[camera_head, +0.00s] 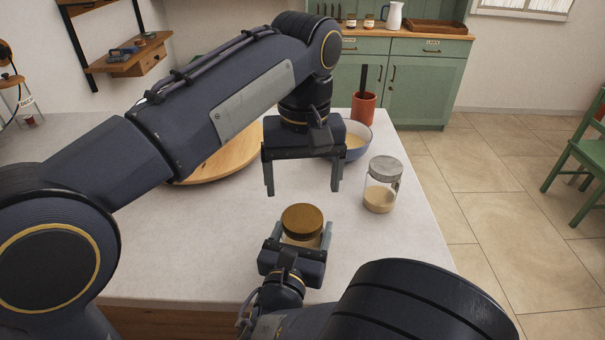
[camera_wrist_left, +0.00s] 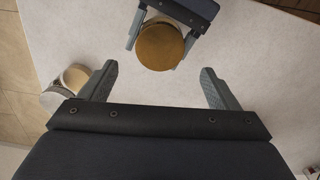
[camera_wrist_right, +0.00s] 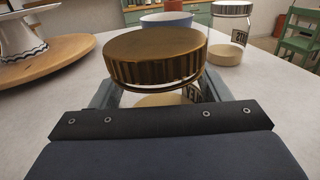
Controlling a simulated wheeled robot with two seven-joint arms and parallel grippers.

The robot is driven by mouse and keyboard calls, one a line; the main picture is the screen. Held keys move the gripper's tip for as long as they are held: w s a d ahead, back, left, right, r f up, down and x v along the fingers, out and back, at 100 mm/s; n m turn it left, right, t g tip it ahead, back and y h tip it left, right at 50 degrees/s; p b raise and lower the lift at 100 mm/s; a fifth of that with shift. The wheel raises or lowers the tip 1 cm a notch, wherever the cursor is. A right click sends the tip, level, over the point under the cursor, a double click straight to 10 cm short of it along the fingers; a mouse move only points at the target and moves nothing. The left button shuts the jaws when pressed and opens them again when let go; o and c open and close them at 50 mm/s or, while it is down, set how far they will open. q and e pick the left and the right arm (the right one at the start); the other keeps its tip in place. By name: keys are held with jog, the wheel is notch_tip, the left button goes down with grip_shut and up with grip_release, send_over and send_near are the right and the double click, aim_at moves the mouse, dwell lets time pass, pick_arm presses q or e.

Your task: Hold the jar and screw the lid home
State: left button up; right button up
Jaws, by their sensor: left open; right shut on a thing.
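A glass jar (camera_head: 300,240) with pale contents stands upright near the counter's front, between the fingers of my right gripper (camera_head: 301,234), which is shut on it. The brass-coloured ribbed lid (camera_head: 303,217) sits on top of the jar; in the right wrist view the lid (camera_wrist_right: 155,55) has a strip of clear rim showing under its edge. How far it is threaded I cannot tell. My left gripper (camera_head: 302,189) is open and empty, pointing down above and a little behind the lid. In the left wrist view the lid (camera_wrist_left: 160,45) lies beyond the open fingertips, untouched by them.
A second glass jar with a grey metal lid (camera_head: 382,183) stands to the right. Behind are a blue-rimmed bowl (camera_head: 356,140), an orange pot (camera_head: 363,108) and a round wooden board (camera_head: 222,160). The white counter (camera_head: 180,240) is clear to the left.

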aim_at(303, 217)
pick_arm(q)
jog(key=n, duration=0.3)
jog(key=shift+r, duration=0.25)
jog(key=shift+f, duration=0.1)
jog(key=shift+f, duration=3.9)
jog(key=c, duration=1)
jog(key=m, duration=0.2)
jog(key=shift+a+m, duration=0.1)
jog(key=shift+m, duration=0.3)
jog(key=m, duration=1.2)
jog(key=o, duration=1.1)
